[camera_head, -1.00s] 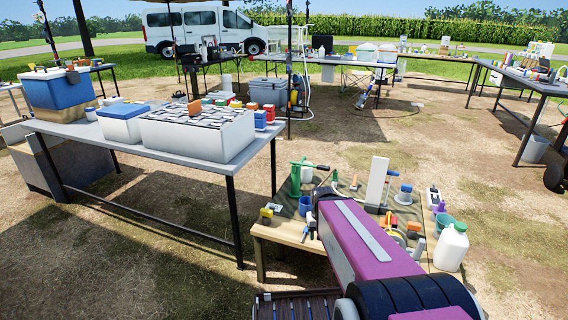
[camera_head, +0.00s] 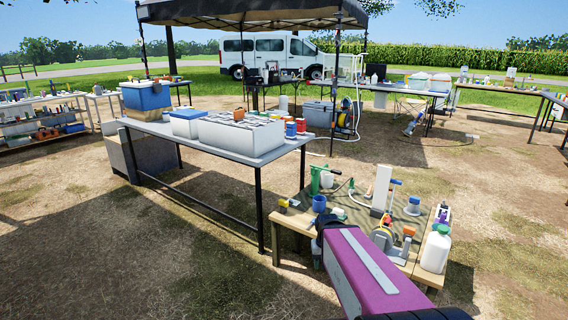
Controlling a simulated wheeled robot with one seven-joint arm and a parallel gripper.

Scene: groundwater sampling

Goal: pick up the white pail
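I cannot make out a white pail for certain. A small white container (camera_head: 283,103) stands on the ground under the far table and may be a pail, but it is too small to tell. My purple arm link reaches in from the bottom right, in front of the low wooden table. My gripper is not visible; the far end of my arm hides it or it points away.
The low wooden table (camera_head: 425,272) holds a white jug (camera_head: 436,250), a green hand pump (camera_head: 316,180) and other gear. A long grey table (camera_head: 222,153) with coolers stands left. A canopy (camera_head: 250,12) covers the far tables. Bare ground at left front is open.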

